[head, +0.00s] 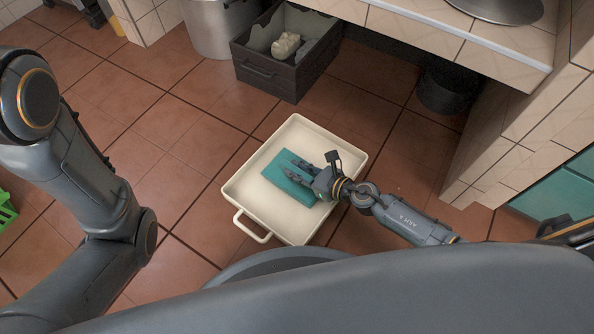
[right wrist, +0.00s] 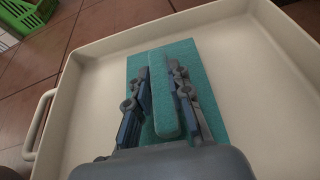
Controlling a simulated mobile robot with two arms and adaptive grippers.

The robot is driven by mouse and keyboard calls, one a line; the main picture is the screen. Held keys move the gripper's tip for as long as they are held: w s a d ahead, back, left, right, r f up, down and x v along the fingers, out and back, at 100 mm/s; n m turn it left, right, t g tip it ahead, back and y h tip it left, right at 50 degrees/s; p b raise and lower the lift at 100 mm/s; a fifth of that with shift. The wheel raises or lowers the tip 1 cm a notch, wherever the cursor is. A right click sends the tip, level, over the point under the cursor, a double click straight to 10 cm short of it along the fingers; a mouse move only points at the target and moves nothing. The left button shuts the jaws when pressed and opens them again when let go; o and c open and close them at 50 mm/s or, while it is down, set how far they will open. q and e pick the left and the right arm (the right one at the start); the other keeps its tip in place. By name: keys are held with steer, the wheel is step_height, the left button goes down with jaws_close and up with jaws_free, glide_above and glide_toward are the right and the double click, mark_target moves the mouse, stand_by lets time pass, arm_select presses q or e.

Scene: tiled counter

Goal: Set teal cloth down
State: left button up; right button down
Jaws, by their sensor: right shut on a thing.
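The teal cloth (head: 274,179) is a flat rectangle over the floor of a cream tray (head: 243,184) with raised walls and a side handle. My right gripper (head: 296,171) reaches in from the right, low over the tray. In the right wrist view, the gripper (right wrist: 166,82) is shut on a raised fold of the teal cloth (right wrist: 210,60), which stands up between the fingers. The rest of the cloth spreads flat around them. I cannot tell whether its underside fully touches the tray. My left arm shows at the left, but its gripper is out of view.
The tray rests on red floor tiles. A dark drawer-like box (head: 268,80) with a pale lump inside stands behind it. A grey bin (head: 212,28), a dark pot (head: 445,90) and a green crate (head: 6,211) are around. A tiled counter overhangs at upper right.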

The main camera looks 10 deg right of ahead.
steer(key=shift+f, duration=0.15)
steer(key=c, duration=1.2)
jaws_free()
